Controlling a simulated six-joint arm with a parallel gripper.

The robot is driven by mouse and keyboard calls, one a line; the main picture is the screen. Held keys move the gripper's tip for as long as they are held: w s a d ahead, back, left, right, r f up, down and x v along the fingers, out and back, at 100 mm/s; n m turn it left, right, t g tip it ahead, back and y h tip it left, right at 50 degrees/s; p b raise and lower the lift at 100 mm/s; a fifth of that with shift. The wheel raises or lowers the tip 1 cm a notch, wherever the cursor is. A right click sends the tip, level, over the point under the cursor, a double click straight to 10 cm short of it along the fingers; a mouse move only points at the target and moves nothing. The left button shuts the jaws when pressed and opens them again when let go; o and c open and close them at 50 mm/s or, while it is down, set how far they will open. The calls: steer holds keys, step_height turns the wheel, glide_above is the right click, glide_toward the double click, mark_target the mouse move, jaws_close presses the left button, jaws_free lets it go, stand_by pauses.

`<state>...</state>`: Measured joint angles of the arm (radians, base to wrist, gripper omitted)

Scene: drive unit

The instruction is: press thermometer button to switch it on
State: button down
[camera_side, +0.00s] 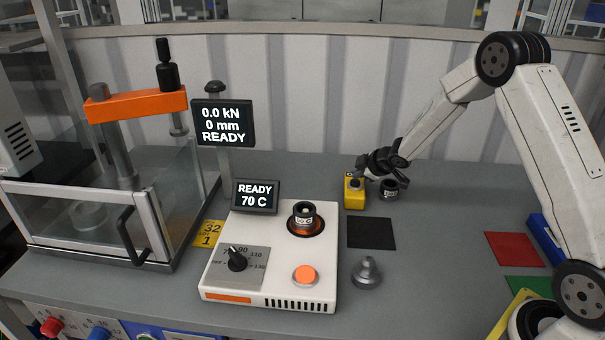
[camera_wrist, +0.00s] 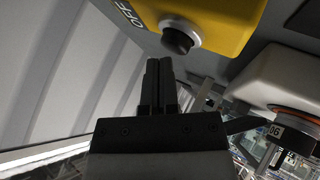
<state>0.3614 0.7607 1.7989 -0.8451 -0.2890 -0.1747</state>
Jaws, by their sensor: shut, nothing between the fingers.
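The yellow thermometer (camera_side: 354,195) is a small box standing on the grey bench, left of the foot of my arm. My gripper (camera_side: 361,175) is at the top of the thermometer, fingers together and empty. In the wrist view my closed fingertips (camera_wrist: 159,62) are just below and left of the button. A small gap shows there; I cannot tell the depth between them.
A small dark cylinder (camera_side: 389,189) stands right of the thermometer. A white heater unit (camera_side: 217,275) with a READY 70 C display (camera_side: 255,197) stands in front left. A black mat (camera_side: 371,232) and a grey metal part (camera_side: 367,272) lie nearer the camera. A press (camera_side: 137,104) stands left.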

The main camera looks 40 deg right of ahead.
steer(key=shift+f, duration=0.4)
stand_by(0.5)
steer(key=shift+r, duration=0.95)
steer(key=shift+r, duration=0.15)
steer(key=shift+r, duration=2.85)
steer(key=shift+r, duration=0.1)
step_height(320, 180, up, 10)
glide_above(358, 182)
